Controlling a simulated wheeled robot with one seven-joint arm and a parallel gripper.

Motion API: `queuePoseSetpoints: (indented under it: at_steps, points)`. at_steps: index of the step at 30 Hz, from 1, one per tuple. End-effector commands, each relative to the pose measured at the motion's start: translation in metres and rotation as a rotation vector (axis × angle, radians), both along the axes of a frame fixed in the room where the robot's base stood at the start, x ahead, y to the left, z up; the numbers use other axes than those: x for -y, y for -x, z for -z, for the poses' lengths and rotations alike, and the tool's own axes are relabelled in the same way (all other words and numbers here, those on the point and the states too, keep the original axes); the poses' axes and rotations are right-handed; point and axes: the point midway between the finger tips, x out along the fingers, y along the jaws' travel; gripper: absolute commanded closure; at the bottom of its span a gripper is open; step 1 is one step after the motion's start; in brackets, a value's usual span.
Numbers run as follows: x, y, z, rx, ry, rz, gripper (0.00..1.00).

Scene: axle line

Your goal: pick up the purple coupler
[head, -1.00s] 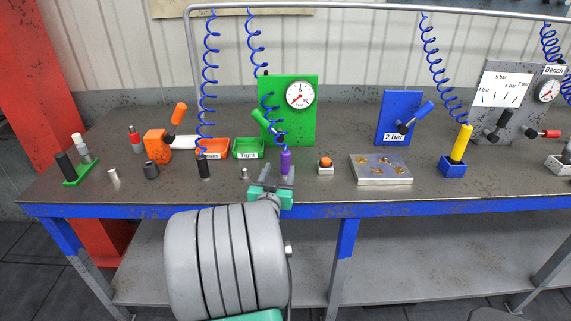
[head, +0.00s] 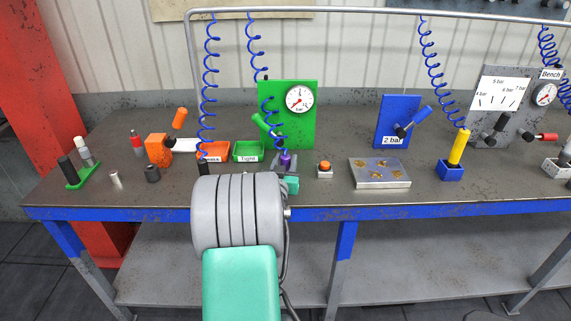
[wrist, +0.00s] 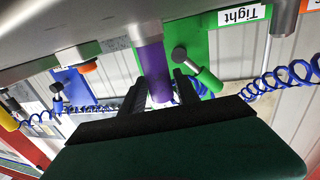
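The purple coupler (head: 285,161) stands upright on the bench in front of the green gauge panel. In the head view my gripper (head: 286,172) is at it and hides its lower part. In the wrist view, which is upside down, the purple coupler (wrist: 152,66) hangs from the bench surface at the top. My gripper's two dark fingers (wrist: 160,86) lie on either side of its free end. The fingers look open; any contact with the coupler is hard to tell.
The green panel (head: 300,125) with a gauge and a green lever stands close behind. A green tray (head: 248,151) labelled Tight and an orange tray (head: 216,146) lie to the left. An orange button (head: 324,166) is to the right. Blue coiled hoses (head: 209,90) hang above.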

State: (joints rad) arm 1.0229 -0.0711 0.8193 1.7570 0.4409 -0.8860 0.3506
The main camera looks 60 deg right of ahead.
Motion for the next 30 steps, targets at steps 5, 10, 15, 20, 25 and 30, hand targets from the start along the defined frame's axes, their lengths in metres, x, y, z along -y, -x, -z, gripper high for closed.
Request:
queuePoseSetpoints:
  at_steps: [5, 10, 15, 20, 25, 30]
  points:
    - [-0.0001, 0.0000, -0.0001, 0.000, 0.000, 0.000, 0.78]
    - [-0.0002, 0.0001, -0.0001, 0.000, 0.000, 0.000, 0.92]
    - [-0.0002, 0.0002, 0.0000, 0.000, 0.000, 0.000, 1.00]
    - [-0.0001, 0.0000, -0.0007, 0.000, 0.001, 0.000, 1.00]
    - [0.0000, 0.0001, -0.0008, 0.000, 0.001, 0.000, 1.00]
    - [0.0004, 0.0002, -0.0087, 0.001, 0.003, 0.001, 1.00]
